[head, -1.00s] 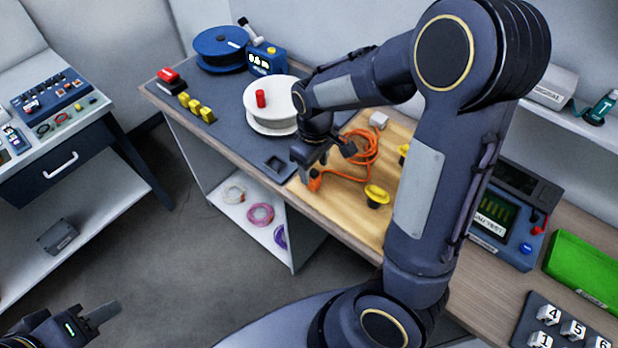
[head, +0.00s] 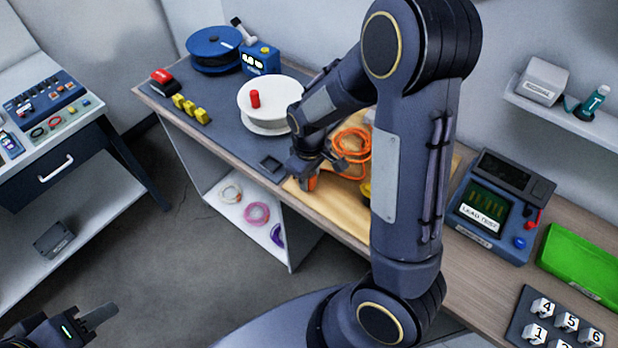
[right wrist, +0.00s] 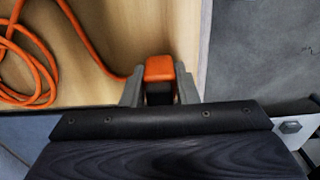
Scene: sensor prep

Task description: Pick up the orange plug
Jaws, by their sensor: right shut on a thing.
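The orange plug (right wrist: 159,69) sits between the fingers of my right gripper (right wrist: 160,88) in the right wrist view, with its orange cable (right wrist: 95,50) running off to the left over the wooden board. In the head view the plug (head: 311,183) shows just below my right gripper (head: 315,172), at the left edge of the wooden board. My right gripper is shut on the plug. The coiled cable (head: 352,143) lies behind it on the board, partly hidden by my right arm. My left gripper (head: 92,322) is at the lower left, away from the bench; its opening is unclear.
The wooden board (head: 335,212) lies on the bench beside a grey mat (head: 215,112). A lead tester (head: 495,210) stands right.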

